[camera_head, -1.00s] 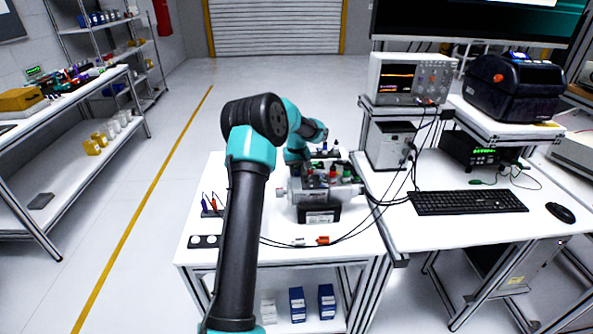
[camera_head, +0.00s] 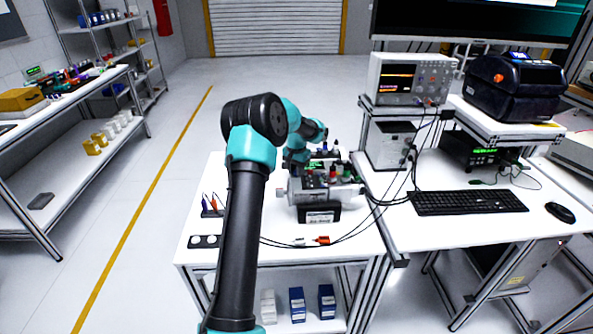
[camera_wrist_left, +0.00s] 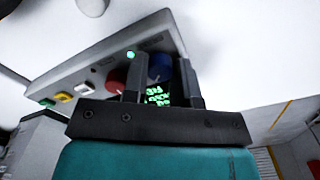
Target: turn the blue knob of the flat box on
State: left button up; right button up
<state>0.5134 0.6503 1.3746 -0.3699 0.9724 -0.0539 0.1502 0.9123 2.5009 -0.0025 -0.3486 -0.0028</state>
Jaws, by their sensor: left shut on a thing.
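The flat box (camera_wrist_left: 75,70) fills the upper left of the left wrist view. The blue knob (camera_wrist_left: 160,66) sits on that panel between my left gripper's fingers. My left gripper (camera_wrist_left: 160,88) is shut on the knob. A red knob (camera_wrist_left: 116,80) is just left of the left finger. A small green lamp (camera_wrist_left: 130,54) glows above it. Green text shows on a display (camera_wrist_left: 157,97), partly covered by the fingers.
A metal device (camera_head: 318,190) with a black front stands on the white table (camera_head: 205,262), its cables running right. Small markers stand left of it. An oscilloscope (camera_head: 408,78) and keyboard (camera_head: 467,202) occupy the right bench.

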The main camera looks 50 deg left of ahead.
pick_arm(q)
jog(key=shift+m, duration=1.2)
jog(key=o, duration=0.9)
jog(key=shift+o, duration=0.2)
notch_tip(320, 180, up, 17)
jog(key=shift+r, duration=0.2)
